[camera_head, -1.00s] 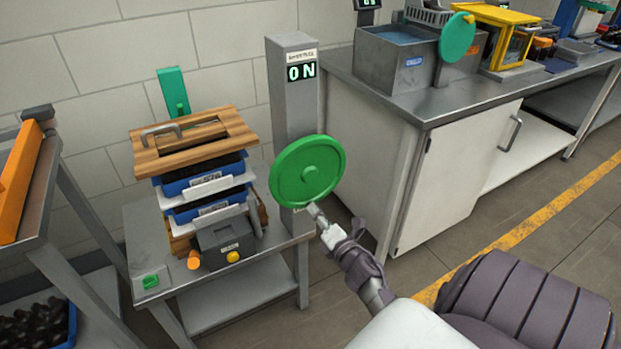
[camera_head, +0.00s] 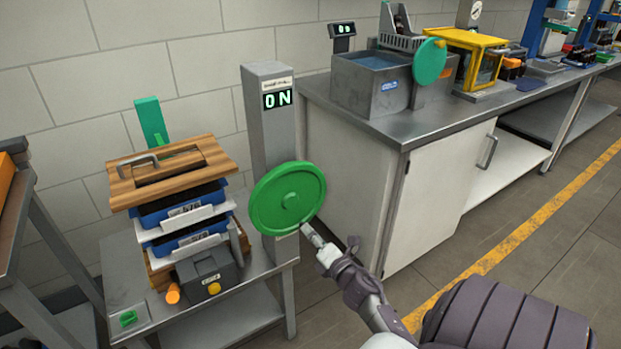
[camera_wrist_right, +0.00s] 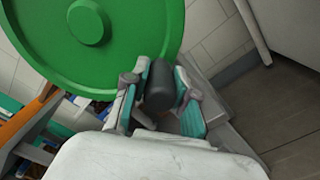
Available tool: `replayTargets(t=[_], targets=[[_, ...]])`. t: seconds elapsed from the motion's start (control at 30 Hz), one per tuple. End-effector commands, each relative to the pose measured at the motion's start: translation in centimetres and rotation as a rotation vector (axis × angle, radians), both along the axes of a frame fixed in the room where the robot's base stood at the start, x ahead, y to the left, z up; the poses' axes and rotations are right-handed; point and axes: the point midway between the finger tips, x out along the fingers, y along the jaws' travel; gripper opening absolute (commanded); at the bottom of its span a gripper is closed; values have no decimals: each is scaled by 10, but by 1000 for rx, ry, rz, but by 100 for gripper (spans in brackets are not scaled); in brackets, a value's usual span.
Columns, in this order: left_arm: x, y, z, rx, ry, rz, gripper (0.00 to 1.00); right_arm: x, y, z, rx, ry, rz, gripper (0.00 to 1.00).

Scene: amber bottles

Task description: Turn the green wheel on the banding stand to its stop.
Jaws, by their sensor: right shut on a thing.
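My right gripper (camera_head: 308,232) is at the wheel's lower right edge. In the right wrist view its fingers (camera_wrist_right: 158,98) are shut on the wheel's dark cylindrical handle (camera_wrist_right: 159,84). In the head view the gripper hides the handle. My left gripper is in neither view.
Left of the post, a low grey table (camera_head: 125,270) carries stacked blue trays (camera_head: 185,205) under a wooden lid (camera_head: 165,175) and a dark box (camera_head: 205,277). A white cabinet (camera_head: 440,195) stands close to the right of the wheel. Open floor (camera_head: 540,265) lies at right.

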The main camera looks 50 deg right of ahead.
Motion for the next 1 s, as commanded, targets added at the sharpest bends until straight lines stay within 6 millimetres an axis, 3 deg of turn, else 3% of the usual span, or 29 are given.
replayTargets(t=[0.17,0.2,0.33,0.7,0.87,1.0], targets=[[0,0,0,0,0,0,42,-2,-4,-2,3,6,-11,0],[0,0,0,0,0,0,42,-2,-4,-2,3,6,-11,31],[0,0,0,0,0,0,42,-2,-3,-2,2,5,-7,52],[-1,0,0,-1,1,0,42,-6,0,-2,2,3,-3,52],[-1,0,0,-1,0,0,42,-30,6,-2,2,5,-4,52],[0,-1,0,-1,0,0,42,-60,13,-3,4,6,-6,52]])
